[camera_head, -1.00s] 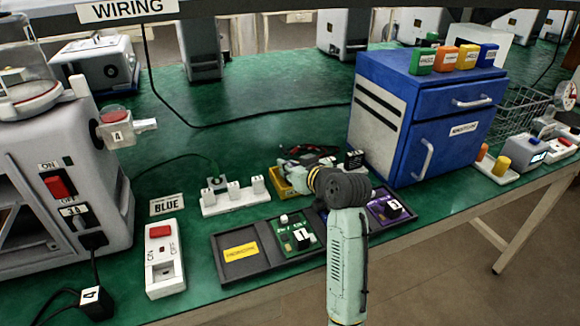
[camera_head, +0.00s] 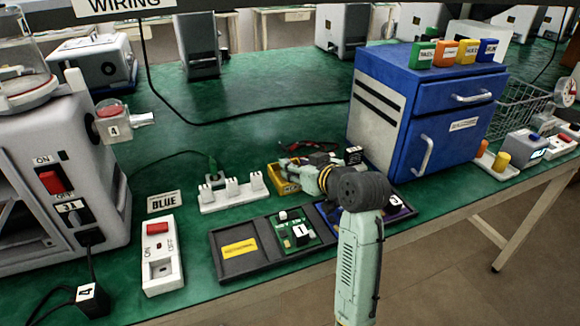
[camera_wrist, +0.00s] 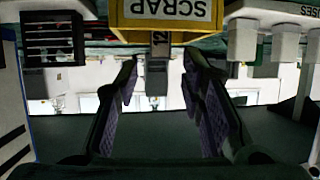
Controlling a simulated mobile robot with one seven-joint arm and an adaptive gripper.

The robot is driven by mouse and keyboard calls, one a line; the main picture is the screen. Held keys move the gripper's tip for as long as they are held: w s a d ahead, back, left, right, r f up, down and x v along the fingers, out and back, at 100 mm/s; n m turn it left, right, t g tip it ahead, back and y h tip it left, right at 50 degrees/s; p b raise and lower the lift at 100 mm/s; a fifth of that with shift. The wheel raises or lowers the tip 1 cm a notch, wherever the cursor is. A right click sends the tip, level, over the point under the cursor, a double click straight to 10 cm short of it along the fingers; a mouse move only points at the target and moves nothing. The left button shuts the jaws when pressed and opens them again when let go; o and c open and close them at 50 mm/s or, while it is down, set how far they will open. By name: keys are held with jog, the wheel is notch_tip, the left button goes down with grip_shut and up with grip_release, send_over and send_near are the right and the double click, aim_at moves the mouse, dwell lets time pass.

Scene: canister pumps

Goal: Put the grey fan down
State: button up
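My gripper (camera_wrist: 160,95) is open in the wrist view, with its two dark, purple-padded fingers apart. No held thing shows clearly between them. A narrow grey part marked 12 (camera_wrist: 157,78) shows in the gap, but I cannot tell what it is or how far off. I cannot pick out the grey fan for certain in either view. In the head view my gripper is partly hidden behind my wrist, near the yellow bin (camera_head: 284,180). In the wrist view this bin's SCRAP label (camera_wrist: 168,10) is at the top, beyond the fingertips.
A black tray (camera_head: 238,268) with circuit boards lies near the front edge. A white rack (camera_head: 232,200) stands left of the yellow bin. The blue cabinet (camera_head: 398,140) stands close on the right. A white switch box (camera_head: 162,268) is at the left.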

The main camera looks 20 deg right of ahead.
jog(key=b+v, duration=0.1)
jog(key=v, duration=0.6)
jog(key=shift+s+r, duration=0.15)
jog(key=shift+s, duration=0.1)
